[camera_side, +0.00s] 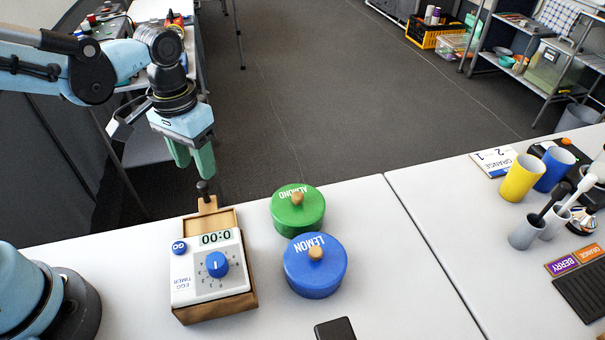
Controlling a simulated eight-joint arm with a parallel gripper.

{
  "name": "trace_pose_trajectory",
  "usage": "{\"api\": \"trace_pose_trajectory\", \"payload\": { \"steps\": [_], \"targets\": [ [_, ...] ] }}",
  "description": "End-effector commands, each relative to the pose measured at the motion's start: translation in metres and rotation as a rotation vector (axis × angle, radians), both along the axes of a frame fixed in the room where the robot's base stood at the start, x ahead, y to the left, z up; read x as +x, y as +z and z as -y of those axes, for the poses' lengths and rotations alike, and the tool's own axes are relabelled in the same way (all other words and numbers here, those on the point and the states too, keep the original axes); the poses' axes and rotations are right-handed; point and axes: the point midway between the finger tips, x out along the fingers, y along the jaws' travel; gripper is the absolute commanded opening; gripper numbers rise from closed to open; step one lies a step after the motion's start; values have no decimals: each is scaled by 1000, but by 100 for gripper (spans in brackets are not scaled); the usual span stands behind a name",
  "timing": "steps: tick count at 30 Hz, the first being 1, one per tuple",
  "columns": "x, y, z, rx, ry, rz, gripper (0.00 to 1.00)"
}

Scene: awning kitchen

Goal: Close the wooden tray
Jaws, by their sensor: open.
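The wooden tray (208,220) lies on the white table at the left. Its far part sticks out past the white egg timer, and a tab with a black knob (203,187) rises at its far end. The egg timer (212,270) has a blue dial and reads 0:00; it sits on the wooden base and covers the near part. My gripper (194,172), with green fingers pointing down, is open just above and slightly left of the knob. I cannot tell if a finger touches the knob.
Green ALMOND (298,215) and blue LEMON (315,273) round tins with wooden knobs stand right of the timer. A black object (335,329) lies at the near edge. Yellow (522,178) and blue cups stand far right. The table between is clear.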

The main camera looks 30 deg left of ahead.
Motion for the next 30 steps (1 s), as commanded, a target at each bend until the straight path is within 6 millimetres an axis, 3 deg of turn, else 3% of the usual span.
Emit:
{"api": "trace_pose_trajectory", "payload": {
  "steps": [12,25,30],
  "targets": [
    [0,-44,0,0,0,0,48],
    [0,-50,0,0,0,0,48],
    [0,-50,0,0,0,0,24]
  ]
}}
